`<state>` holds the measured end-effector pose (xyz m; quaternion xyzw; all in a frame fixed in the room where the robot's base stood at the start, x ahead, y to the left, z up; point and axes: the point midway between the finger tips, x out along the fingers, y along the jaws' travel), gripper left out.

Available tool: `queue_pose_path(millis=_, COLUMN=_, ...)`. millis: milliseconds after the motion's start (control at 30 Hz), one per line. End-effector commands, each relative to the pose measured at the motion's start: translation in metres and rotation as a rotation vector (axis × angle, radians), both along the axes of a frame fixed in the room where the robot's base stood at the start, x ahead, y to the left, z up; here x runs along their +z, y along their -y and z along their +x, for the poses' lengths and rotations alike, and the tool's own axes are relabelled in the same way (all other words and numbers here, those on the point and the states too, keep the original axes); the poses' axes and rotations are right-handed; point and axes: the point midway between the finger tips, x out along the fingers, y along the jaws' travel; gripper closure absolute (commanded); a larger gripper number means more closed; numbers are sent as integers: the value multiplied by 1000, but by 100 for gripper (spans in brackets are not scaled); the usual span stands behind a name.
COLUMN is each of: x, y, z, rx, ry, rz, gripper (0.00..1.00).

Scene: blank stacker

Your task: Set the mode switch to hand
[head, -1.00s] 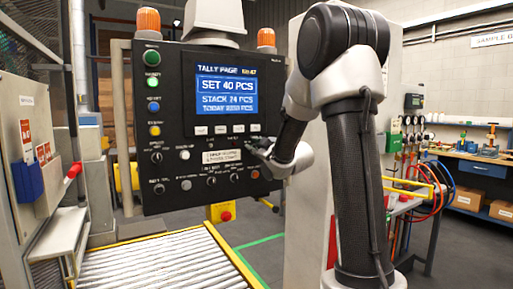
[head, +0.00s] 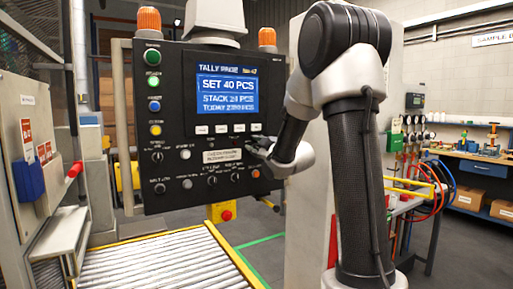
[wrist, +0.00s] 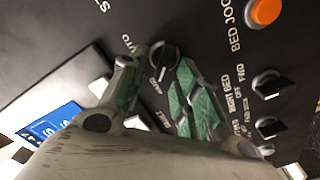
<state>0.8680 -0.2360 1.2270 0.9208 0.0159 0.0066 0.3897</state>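The mode switch (wrist: 165,56) is a black knob on the dark panel, with AUTO and HAND lettering beside it in the wrist view. I cannot tell for sure which position it points to. My gripper (wrist: 157,64) is open, its two green-padded fingers on either side of the knob, close to the panel. I cannot tell whether they touch it. In the head view my gripper (head: 257,147) is at the right part of the control panel (head: 175,100) and hides the switch.
An orange button (wrist: 264,12) and two other black knobs (wrist: 273,84) (wrist: 270,127) sit close by in the wrist view. The panel's lit screen (head: 227,90) and a row of pale keys are above left of my gripper. A roller conveyor (head: 165,265) runs below.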

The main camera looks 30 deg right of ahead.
Motion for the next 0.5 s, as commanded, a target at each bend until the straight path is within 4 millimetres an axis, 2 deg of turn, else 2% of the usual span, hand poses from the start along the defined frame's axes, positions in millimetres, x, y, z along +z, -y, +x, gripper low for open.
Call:
queue_pose_path(millis=167, x=0, y=1, z=-24, rx=-1, ry=0, rz=0, gripper=69)
queue_pose_path(millis=500, x=0, y=4, z=-97, rx=-2, ry=1, rz=-1, gripper=69)
